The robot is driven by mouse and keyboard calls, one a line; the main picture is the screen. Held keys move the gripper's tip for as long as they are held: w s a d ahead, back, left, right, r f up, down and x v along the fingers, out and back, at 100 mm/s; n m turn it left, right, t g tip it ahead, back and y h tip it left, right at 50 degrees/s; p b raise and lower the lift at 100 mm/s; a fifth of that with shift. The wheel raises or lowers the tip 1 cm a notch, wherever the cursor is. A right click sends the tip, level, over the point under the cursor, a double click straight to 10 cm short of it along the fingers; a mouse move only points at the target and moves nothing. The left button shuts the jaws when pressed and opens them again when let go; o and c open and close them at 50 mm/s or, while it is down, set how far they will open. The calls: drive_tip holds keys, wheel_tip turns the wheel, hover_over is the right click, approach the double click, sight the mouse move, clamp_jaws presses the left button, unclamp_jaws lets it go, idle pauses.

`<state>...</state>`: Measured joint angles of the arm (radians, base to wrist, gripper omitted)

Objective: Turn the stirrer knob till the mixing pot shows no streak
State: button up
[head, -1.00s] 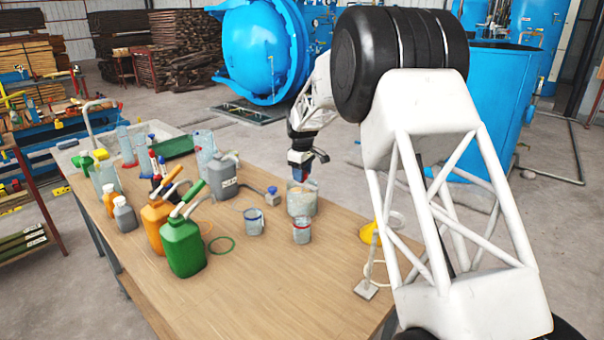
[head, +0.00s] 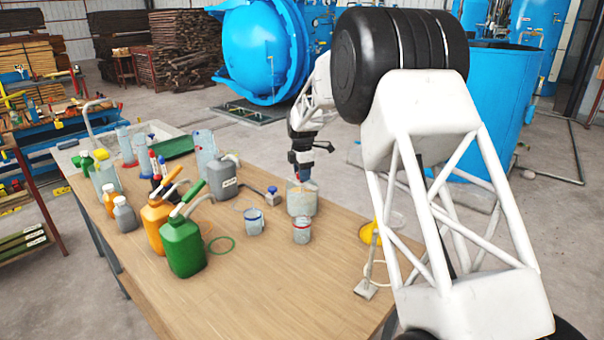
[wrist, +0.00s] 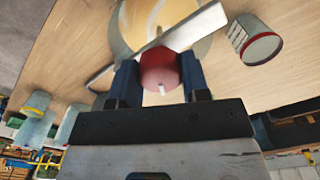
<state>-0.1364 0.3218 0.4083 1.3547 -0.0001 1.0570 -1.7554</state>
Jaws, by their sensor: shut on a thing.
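The mixing pot (head: 301,204) is a pale grey, see-through vessel at the table's far right edge in the head view. In the wrist view its round mouth (wrist: 122,28) shows a tan content with a paler, yellowish curved streak. A flat metal bar (wrist: 190,28) crosses the mouth. The red stirrer knob (wrist: 161,68) sits at the bar with a pale pin on it. My gripper (wrist: 158,77) is shut on the knob, one dark blue finger on each side. In the head view my gripper (head: 302,174) points down over the pot; the knob is mostly hidden there.
Two small beakers, one blue-rimmed (head: 254,222) and one red-rimmed (head: 302,231), stand close in front of the pot. A yellow funnel (head: 369,234) is to its right. Green (head: 183,248), orange (head: 155,220) and grey (head: 222,180) jugs stand left. The front tabletop is clear.

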drive_tip(key=shift+n, duration=1.2)
drive_tip(key=o, duration=0.9)
drive_tip(key=shift+r, duration=0.1)
drive_tip(key=shift+r, duration=3.85)
